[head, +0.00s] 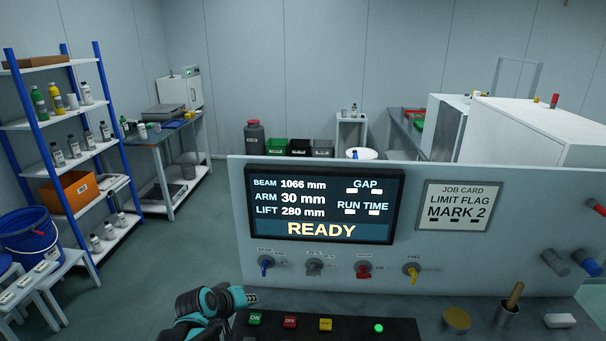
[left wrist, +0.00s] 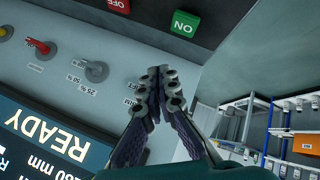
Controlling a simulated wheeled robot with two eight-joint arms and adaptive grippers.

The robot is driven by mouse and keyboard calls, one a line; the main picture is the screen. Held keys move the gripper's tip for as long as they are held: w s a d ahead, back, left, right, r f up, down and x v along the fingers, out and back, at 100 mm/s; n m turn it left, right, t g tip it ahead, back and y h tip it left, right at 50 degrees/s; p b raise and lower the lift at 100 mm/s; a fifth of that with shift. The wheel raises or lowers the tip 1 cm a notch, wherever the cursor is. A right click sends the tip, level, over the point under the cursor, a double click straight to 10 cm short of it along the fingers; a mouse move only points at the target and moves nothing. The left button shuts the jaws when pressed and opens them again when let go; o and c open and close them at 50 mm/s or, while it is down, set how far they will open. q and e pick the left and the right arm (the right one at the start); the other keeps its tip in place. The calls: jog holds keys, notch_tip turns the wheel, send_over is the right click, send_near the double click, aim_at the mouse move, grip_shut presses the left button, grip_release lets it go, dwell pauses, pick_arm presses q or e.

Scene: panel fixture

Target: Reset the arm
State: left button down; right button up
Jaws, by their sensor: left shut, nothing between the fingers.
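The panel fixture (head: 420,270) carries a screen (head: 320,205) reading BEAM 1066 mm, ARM 30 mm, LIFT 280 mm and READY. Below it are a blue knob (head: 266,263), a grey knob (head: 314,265), a red knob (head: 363,269) and a yellow knob (head: 412,270). A dark button box in front has a green ON button (head: 255,319), a red OFF button (head: 290,322), a yellow button (head: 325,324) and a lit green lamp (head: 379,328). My left gripper (head: 251,297) is shut and empty, just above and left of the ON button; its closed fingers show in the left wrist view (left wrist: 160,76). My right gripper is out of view.
A job card (head: 458,206) reads LIMIT FLAG MARK 2. On the ledge at right are a cup with a wooden handle (head: 507,312), a brass disc (head: 456,319) and a white block (head: 560,320). Shelves (head: 50,123) stand at left; open floor lies between.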

pick_arm(q)
jog(key=s+r+m+y, duration=0.1)
jog(key=s+r+m, duration=0.1)
jog(key=s, duration=1)
jog(key=s+r+m+g+y, duration=0.1)
jog(key=s+r+m+y, duration=0.1)
jog(key=s, duration=1)
jog(key=shift+m, duration=0.3)
jog(key=shift+r, duration=0.1)
dwell(0.6)
